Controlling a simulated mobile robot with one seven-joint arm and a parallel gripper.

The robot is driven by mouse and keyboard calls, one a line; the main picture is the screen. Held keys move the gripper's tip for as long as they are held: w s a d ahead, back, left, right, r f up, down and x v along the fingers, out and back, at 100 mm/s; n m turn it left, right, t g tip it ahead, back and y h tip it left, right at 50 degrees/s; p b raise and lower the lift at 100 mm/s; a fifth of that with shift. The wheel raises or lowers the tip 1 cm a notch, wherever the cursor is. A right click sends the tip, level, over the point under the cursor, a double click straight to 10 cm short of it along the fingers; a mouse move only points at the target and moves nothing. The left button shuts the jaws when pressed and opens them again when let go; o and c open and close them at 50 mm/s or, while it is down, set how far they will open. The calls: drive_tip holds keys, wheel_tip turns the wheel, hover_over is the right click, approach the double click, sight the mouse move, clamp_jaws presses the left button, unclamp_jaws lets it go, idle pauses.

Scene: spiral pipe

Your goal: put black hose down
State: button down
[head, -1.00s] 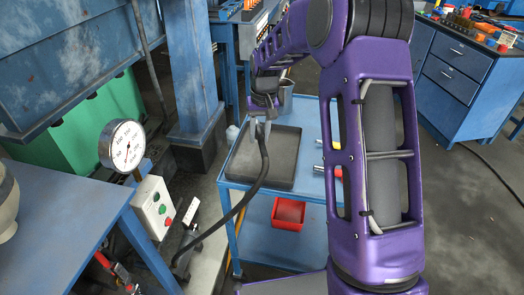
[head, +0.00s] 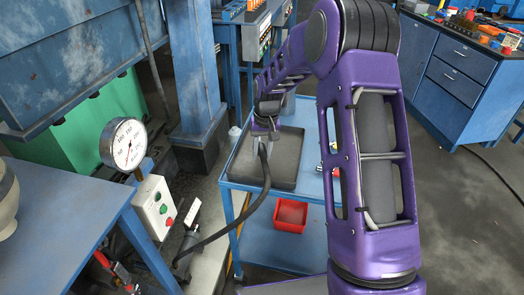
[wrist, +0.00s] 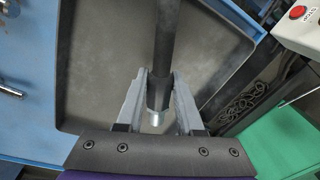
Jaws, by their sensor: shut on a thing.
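The black hose (head: 240,205) runs from low beside the machine at the left up over the edge of the blue cart to my gripper (head: 258,142). In the wrist view my gripper (wrist: 158,98) is shut on the black hose (wrist: 167,40), with the hose's metal end (wrist: 155,117) between the fingers. The gripper is above the dark grey tray (head: 284,170) on the blue cart (head: 310,190). The tray also shows in the wrist view (wrist: 95,70). I cannot tell whether the hose touches the tray floor.
A red bin (head: 290,214) sits on the cart's lower shelf. A gauge (head: 123,143) and a button box (head: 154,207) stand at the left. Small metal-ended items lie on the cart right of the tray, partly behind my arm. The tray's visible floor is clear.

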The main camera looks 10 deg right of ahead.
sight(265, 151)
drive_tip(key=shift+f, duration=0.3)
drive_tip(key=c, duration=0.5)
unclamp_jaws()
drive_tip(key=shift+c, duration=0.2)
drive_tip(key=shift+r, duration=0.55)
wheel_tip(265, 151, up, 12)
drive_tip(key=p, duration=0.1)
drive_tip(key=shift+s+d+p, duration=0.4)
